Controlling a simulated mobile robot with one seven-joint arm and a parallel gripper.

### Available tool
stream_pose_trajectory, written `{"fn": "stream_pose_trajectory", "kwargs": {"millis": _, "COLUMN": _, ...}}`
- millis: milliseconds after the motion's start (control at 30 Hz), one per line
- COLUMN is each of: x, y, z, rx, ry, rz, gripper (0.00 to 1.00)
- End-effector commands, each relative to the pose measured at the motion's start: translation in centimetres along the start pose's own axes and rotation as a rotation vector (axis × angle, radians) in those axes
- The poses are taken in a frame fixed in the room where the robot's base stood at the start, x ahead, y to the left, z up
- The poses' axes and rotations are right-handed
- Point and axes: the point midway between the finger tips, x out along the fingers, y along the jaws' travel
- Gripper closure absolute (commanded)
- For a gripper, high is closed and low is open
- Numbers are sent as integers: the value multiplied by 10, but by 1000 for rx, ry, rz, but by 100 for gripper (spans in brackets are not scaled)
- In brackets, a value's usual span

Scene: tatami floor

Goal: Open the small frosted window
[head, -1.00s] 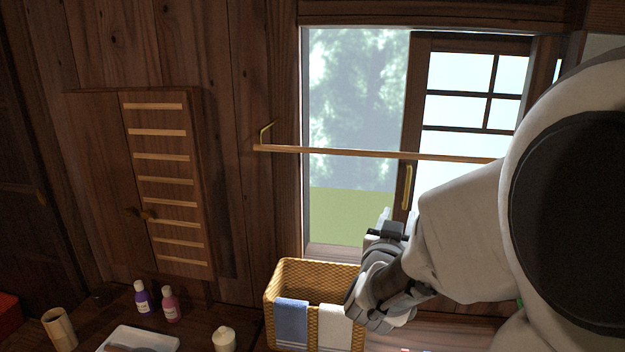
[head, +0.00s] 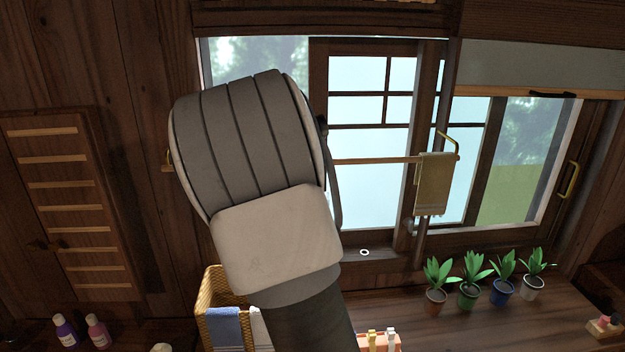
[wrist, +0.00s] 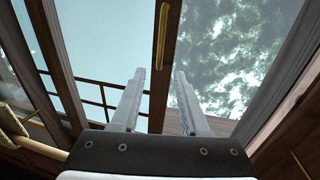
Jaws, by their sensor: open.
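The frosted window sash (head: 372,200) has a dark wooden frame and pale panes with crossbars; it stands in the left window opening in the head view. In the wrist view its frosted pane (wrist: 95,45) is on the left. A long brass handle (wrist: 162,45) is fixed to the sash's dark upright; in the head view my arm hides it. My gripper (wrist: 160,72) is open and empty, its two fingers pointing toward the upright. The handle appears above and between the fingertips; I cannot tell how far beyond them it is. The gripper is hidden behind my arm in the head view.
A wooden rail (head: 375,160) with a hanging towel (head: 433,185) crosses before the window. Several potted plants (head: 502,292) stand on the counter at right. A wicker basket (head: 212,318) is below my arm. A second window at right has its own brass handle (head: 570,180).

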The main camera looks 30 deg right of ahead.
Motion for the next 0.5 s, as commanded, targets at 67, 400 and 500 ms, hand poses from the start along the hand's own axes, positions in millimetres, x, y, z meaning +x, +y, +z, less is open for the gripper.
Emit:
{"fn": "stream_pose_trajectory", "kwargs": {"millis": 67, "x": 17, "y": 1, "z": -1, "rx": -3, "ry": 1, "rz": 2, "gripper": 55}}
{"fn": "stream_pose_trajectory", "kwargs": {"millis": 400, "x": 74, "y": 0, "z": -1, "rx": -2, "ry": 0, "rz": 1, "gripper": 55}}
{"fn": "stream_pose_trajectory", "kwargs": {"millis": 500, "x": 82, "y": 0, "z": -1, "rx": -1, "ry": 0, "rz": 0, "gripper": 55}}
